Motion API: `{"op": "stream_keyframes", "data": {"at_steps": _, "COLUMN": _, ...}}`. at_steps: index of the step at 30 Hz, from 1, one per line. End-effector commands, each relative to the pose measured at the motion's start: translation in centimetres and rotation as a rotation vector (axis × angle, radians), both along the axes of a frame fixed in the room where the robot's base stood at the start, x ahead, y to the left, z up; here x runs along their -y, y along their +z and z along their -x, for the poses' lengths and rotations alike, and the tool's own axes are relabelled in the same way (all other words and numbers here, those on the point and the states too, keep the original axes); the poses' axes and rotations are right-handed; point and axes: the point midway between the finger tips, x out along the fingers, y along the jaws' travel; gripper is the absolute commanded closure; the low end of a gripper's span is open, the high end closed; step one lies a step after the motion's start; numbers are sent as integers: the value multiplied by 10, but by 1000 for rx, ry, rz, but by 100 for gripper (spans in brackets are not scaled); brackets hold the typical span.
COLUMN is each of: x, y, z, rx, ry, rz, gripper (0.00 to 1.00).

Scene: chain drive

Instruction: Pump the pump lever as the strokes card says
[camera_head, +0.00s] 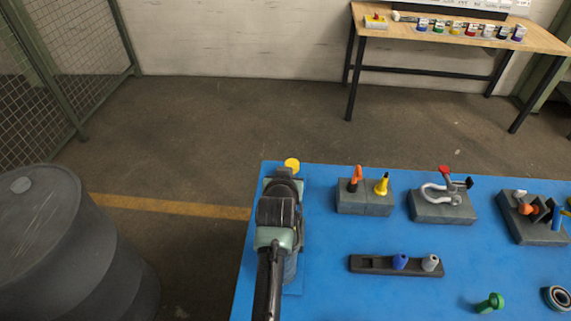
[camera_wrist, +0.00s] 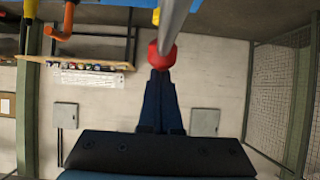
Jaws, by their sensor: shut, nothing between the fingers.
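In the wrist view, which shows the room upside down, a grey rod (camera_wrist: 178,20) with a red knob (camera_wrist: 162,57) comes in from the top; it looks like the pump lever. My gripper (camera_wrist: 161,73) has its dark fingers together and empty, their tips right at the knob. I cannot tell whether they touch it. In the head view my arm reaches over the left side of the blue table (camera_head: 335,295) and hides the lever and the fingertips. A yellow knob (camera_head: 292,165) shows just past the arm's end. No readable strokes card shows.
Right of my arm stand a block with orange and yellow handles (camera_head: 365,203), a red-tipped clamp (camera_head: 443,206) and a dark rail (camera_head: 372,264) with two knobs. A green knob (camera_head: 490,303) and a ring (camera_head: 557,298) lie nearer. A dark barrel (camera_head: 75,250) stands left of the table.

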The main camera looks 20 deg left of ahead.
Motion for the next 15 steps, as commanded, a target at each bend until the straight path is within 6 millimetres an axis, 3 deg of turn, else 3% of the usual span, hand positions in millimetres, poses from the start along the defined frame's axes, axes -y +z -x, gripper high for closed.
{"op": "stream_keyframes", "data": {"at_steps": 5, "x": 0, "y": 11, "z": -2, "rx": -1, "ry": -1, "rz": 1, "gripper": 100}}
{"op": "stream_keyframes", "data": {"at_steps": 10, "x": 0, "y": 45, "z": -10, "rx": 0, "ry": -1, "rz": 0, "gripper": 100}}
{"op": "stream_keyframes", "data": {"at_steps": 15, "x": 6, "y": 47, "z": 9, "rx": -3, "ry": -1, "rz": 1, "gripper": 100}}
